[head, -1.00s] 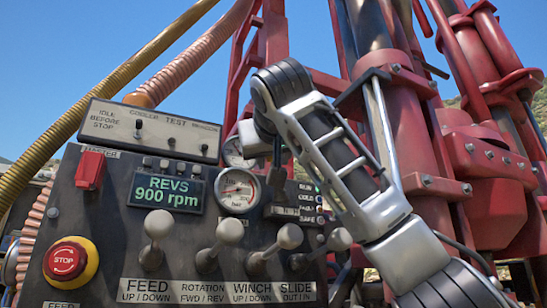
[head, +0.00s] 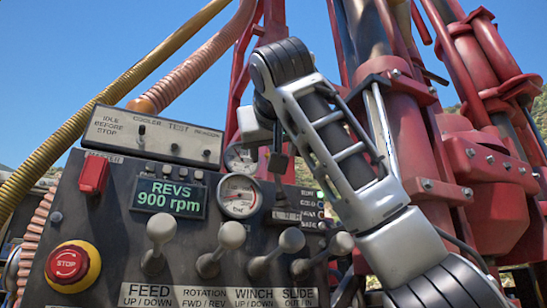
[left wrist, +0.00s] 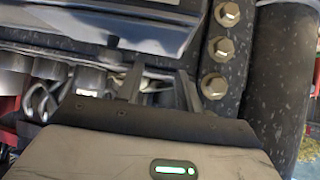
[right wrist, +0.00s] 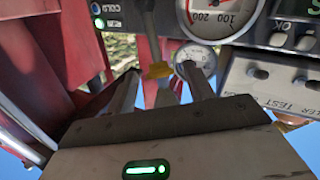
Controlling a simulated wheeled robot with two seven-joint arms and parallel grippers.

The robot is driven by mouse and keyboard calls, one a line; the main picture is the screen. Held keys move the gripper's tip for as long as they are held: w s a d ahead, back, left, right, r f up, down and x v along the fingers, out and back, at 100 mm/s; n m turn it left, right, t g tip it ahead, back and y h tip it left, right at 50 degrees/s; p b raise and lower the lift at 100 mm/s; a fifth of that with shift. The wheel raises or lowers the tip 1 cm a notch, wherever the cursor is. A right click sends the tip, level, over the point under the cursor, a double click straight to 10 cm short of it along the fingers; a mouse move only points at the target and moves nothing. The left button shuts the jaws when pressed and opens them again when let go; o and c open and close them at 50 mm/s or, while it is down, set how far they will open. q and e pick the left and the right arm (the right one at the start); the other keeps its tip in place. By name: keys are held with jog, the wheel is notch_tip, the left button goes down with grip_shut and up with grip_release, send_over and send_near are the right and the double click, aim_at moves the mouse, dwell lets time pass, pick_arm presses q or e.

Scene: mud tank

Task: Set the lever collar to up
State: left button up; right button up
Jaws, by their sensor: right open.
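In the right wrist view, a yellow collar (right wrist: 158,70) sits on a dark lever shaft (right wrist: 148,22). The open fingers of my right gripper (right wrist: 160,82) lie on either side of the collar in the picture; I cannot tell whether they touch it. In the head view my right gripper (head: 278,165) hangs over the upper right of the control panel (head: 105,200), and I cannot make out the collar there. My left gripper (left wrist: 160,88) shows only in the left wrist view, its fingers apart with nothing clear between them, in front of dark machinery.
Several grey-knobbed levers (head: 231,236) line the panel front. A pressure gauge (head: 240,195), a red stop button (head: 68,264) and a switch box (head: 152,136) are close by. The red rig mast (head: 400,120) stands right behind my right arm.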

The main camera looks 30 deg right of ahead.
jog(key=b+v, duration=0.3)
jog(key=v, duration=1)
jog(key=shift+s+a, duration=0.15)
jog(key=shift+s, duration=0.2)
jog(key=shift+r, duration=0.1)
